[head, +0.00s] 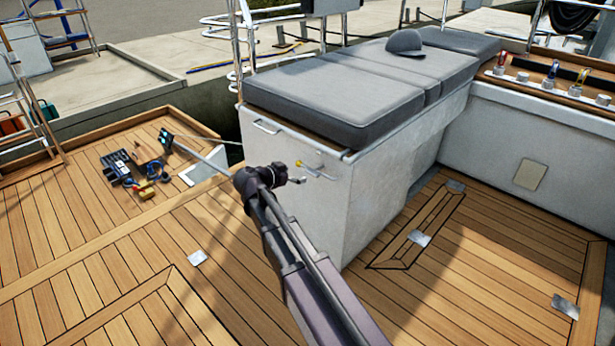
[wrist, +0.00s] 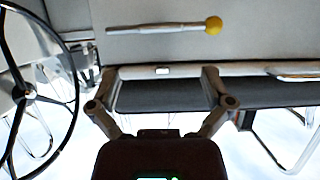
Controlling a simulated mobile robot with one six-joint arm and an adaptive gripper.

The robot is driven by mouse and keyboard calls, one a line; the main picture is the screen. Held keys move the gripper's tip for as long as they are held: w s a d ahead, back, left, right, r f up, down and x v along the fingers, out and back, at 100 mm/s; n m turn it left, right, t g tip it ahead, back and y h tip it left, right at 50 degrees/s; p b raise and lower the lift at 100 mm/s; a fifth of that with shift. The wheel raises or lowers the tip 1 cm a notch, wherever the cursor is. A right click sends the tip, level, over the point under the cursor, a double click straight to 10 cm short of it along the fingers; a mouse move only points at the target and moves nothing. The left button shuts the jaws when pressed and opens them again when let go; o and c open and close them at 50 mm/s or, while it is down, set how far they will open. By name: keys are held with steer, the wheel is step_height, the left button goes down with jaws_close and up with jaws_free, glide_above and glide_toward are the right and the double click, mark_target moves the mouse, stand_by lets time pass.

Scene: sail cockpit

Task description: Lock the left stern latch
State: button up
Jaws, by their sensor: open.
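A latch lever (head: 318,173) with a yellow ball knob (head: 299,163) is on the pale end face of the cushioned seat locker. In the wrist view, the lever (wrist: 155,29) lies nearly level across the pale panel, with its yellow knob (wrist: 213,25) at the right end. My gripper (wrist: 160,73) is open and empty. Its two fingers are spread apart below the lever in that picture, and the lever is not between them. In the head view my wrist is close to the locker's end face, left of the knob; the fingertips are hard to make out there.
Grey cushions (head: 335,90) and a cap (head: 405,42) lie on the locker. A handle (head: 267,127) is on its end face. Tools (head: 120,165) lie on the left deck. A steering wheel (wrist: 30,95) shows in the wrist view.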

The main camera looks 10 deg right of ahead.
mark_target(311, 172)
steer(key=shift+b+x, duration=1.15)
steer(key=shift+x, duration=2.4)
steer(key=c, duration=0.9)
steer(key=shift+a, duration=0.35)
steer(key=shift+c, duration=1)
steer(key=shift+d, duration=0.2)
